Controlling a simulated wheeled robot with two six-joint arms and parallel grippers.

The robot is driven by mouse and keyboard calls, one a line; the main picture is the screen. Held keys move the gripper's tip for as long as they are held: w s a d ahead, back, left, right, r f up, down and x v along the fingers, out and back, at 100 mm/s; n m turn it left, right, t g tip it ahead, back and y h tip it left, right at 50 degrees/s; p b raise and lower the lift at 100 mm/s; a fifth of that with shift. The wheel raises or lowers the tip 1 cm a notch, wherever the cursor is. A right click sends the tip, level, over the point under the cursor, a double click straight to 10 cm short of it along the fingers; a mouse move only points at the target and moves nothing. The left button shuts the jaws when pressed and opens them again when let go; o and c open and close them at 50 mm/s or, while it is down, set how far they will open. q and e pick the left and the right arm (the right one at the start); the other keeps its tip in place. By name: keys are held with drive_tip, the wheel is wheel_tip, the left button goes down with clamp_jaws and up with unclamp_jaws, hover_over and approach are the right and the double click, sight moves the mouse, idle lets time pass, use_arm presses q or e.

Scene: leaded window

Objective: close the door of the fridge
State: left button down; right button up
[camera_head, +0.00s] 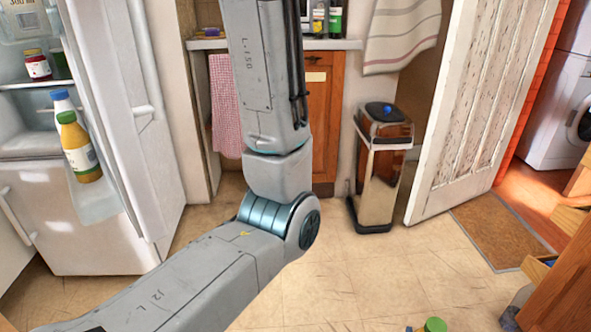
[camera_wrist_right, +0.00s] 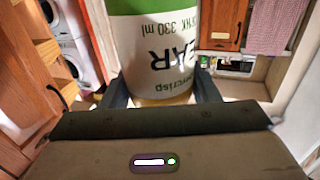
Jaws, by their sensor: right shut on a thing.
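The white fridge (camera_head: 100,233) stands at the left of the head view. Its door (camera_head: 112,70) is open, with a white handle (camera_head: 143,110) on it. An orange bottle (camera_head: 80,148) and a white bottle with a blue cap (camera_head: 62,103) stand at the door's inner side. My left arm crosses the middle of the head view and leaves at the top; its gripper is out of view. In the right wrist view, my right gripper (camera_wrist_right: 162,92) is shut on a bottle with a green upper part and a white label (camera_wrist_right: 160,50).
A metal bin (camera_head: 380,170) stands on the tiled floor beyond my arm. A worn white room door (camera_head: 485,105) stands open at the right, with a brown mat (camera_head: 500,230) beside it. A wooden cabinet (camera_head: 327,125) is at the back.

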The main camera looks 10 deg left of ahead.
use_arm(q)
drive_tip(key=p+x, duration=0.8)
drive_tip(key=p, duration=0.8)
drive_tip(key=shift+a+p, duration=0.3)
drive_tip(key=shift+p, duration=0.1)
drive_tip(key=shift+w, duration=0.1)
